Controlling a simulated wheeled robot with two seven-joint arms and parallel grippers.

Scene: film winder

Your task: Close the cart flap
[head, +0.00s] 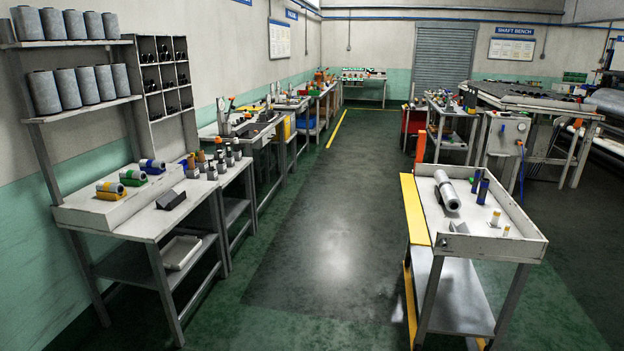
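The cart (480,246) stands at the right, a white tray top on grey legs with a lower shelf (450,295). Its yellow flap (414,210) runs along the left side of the tray and looks folded outward, roughly flat, leaving that side without a raised wall. A grey roll (447,191), blue upright pieces (480,185) and small yellow-topped pieces (495,218) sit in the tray. Neither of my grippers is in view.
A white workbench (150,215) with rolls, bottles and shelves stands at the left. The floor (320,240) between bench and cart is clear. An orange-red post (420,147) rises behind the cart. A machine bench (530,105) stands at the back right.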

